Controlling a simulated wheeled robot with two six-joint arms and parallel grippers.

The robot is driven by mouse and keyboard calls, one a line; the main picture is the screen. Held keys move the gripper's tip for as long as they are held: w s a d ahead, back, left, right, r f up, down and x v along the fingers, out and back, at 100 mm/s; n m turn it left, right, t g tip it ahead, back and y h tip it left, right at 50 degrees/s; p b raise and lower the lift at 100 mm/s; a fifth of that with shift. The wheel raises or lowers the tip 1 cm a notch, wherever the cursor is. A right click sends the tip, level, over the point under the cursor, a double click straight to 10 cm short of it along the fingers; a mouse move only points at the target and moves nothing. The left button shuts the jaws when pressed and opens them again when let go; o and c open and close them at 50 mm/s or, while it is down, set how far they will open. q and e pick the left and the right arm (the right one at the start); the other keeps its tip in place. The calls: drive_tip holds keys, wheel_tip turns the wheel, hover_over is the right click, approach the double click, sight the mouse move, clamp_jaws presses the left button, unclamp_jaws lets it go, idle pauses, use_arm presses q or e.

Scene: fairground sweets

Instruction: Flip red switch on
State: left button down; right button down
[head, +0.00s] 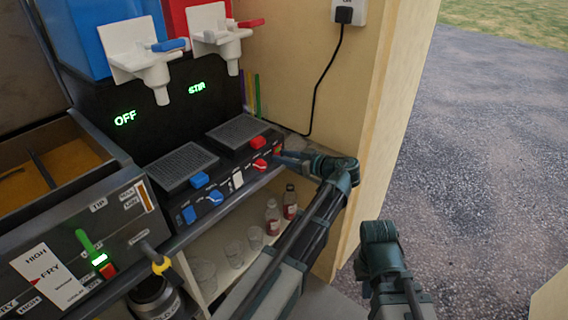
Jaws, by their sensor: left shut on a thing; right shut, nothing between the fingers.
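A black slush machine front panel (238,173) carries blue controls on the left and red ones on the right. The red switch (278,150) is at the panel's right end, mostly hidden by my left gripper (284,158). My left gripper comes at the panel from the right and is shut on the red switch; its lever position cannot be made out. The display below the red tank (197,88) is lit green, its word hard to read. My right gripper (379,234) is shut and empty, away from the panel at lower right; its fingertips are hardly visible.
A red knob (260,164) and red button (257,141) are close beside my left gripper. Bottles (290,203) and glasses stand on the shelf below. A fryer (75,240) is at left. A wooden wall (385,120) with a socket rises at right.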

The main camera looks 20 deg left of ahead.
use_arm(q)
drive_tip(key=shift+f+y+b, duration=0.15)
drive_tip(key=shift+y+b, duration=0.35)
drive_tip(key=shift+b, duration=0.25)
use_arm(e)
wheel_tip(320, 180, down, 3)
drive_tip(key=shift+r, duration=0.2)
use_arm(q)
drive_tip(key=c, duration=0.6)
unclamp_jaws()
drive_tip(key=shift+o, duration=0.2)
use_arm(e)
drive_tip(key=shift+r, duration=0.1)
